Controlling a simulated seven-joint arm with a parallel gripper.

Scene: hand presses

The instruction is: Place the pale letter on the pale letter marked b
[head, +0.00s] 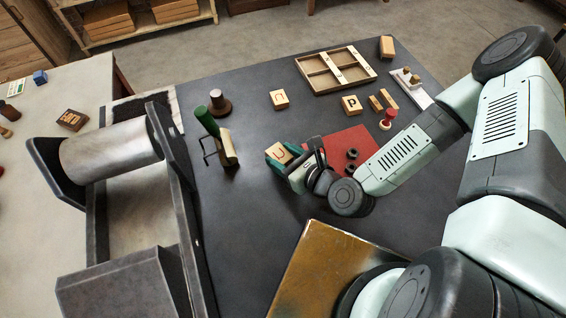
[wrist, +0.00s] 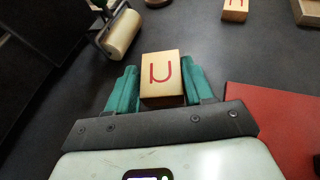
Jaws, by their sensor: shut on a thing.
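My gripper (head: 283,156) has teal fingers closed on the sides of a pale wooden letter block (head: 277,152). In the wrist view, the held block (wrist: 161,82) sits between both fingers (wrist: 162,94), with a red u-like mark on its upper face. I cannot tell whether it touches the table. A second pale block (head: 279,99) with a red n-like mark stands farther back; it also shows at the top of the wrist view (wrist: 235,9). A third pale block (head: 352,105), to its right, bears a dark mark that reads like p from here. Both are apart from my gripper.
A red mat (head: 345,147) with dark rings lies right of my gripper. A divided wooden tray (head: 366,74) is at the back. A large press (head: 110,165) fills the left side. The dark table (head: 235,220) is clear nearby.

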